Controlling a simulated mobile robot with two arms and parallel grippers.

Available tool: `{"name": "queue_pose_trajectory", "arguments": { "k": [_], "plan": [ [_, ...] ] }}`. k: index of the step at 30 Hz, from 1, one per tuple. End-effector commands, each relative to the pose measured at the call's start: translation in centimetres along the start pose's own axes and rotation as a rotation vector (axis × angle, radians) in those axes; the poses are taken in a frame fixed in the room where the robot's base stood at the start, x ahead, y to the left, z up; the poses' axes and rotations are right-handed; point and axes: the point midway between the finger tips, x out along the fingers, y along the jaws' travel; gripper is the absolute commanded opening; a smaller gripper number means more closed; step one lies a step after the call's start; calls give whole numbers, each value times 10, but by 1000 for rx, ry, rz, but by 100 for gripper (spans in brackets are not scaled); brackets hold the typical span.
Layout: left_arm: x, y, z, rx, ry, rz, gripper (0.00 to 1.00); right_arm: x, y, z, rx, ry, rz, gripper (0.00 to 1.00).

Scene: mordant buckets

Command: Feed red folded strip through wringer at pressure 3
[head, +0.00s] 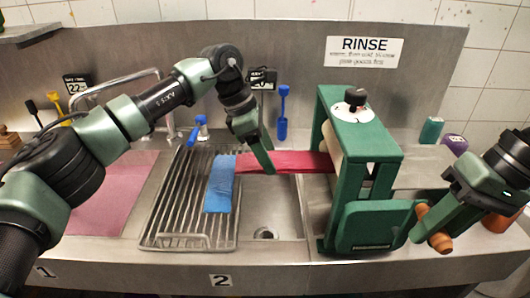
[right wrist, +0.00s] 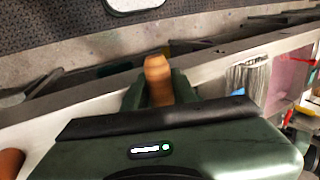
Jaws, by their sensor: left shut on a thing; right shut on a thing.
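The red folded strip (head: 300,162) lies level over the sink, and its right end reaches the rollers of the green wringer (head: 385,138). My left gripper (head: 266,168) is shut on the strip near its left part. The wringer has a white dial with a dark knob (head: 355,98) on top; its setting is too small to read. My right gripper (head: 428,228) is shut on the wooden crank handle (head: 440,242) at the wringer's right. In the right wrist view the handle (right wrist: 157,80) stands between the fingers. The strip inside the rollers is hidden.
A blue strip (head: 219,190) lies on the wire rack (head: 170,205), beside the red strip's left end. Green and purple containers (head: 431,130) stand at the back right. A pink sheet (head: 110,195) lies at left.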

Motion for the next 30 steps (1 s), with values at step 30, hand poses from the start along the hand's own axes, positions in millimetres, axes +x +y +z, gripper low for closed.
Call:
{"name": "queue_pose_trajectory", "arguments": {
  "k": [30],
  "plan": [
    [0,0,5,1,-4,1,19,-4,13,0,1,1,-138,4]
  ]
}}
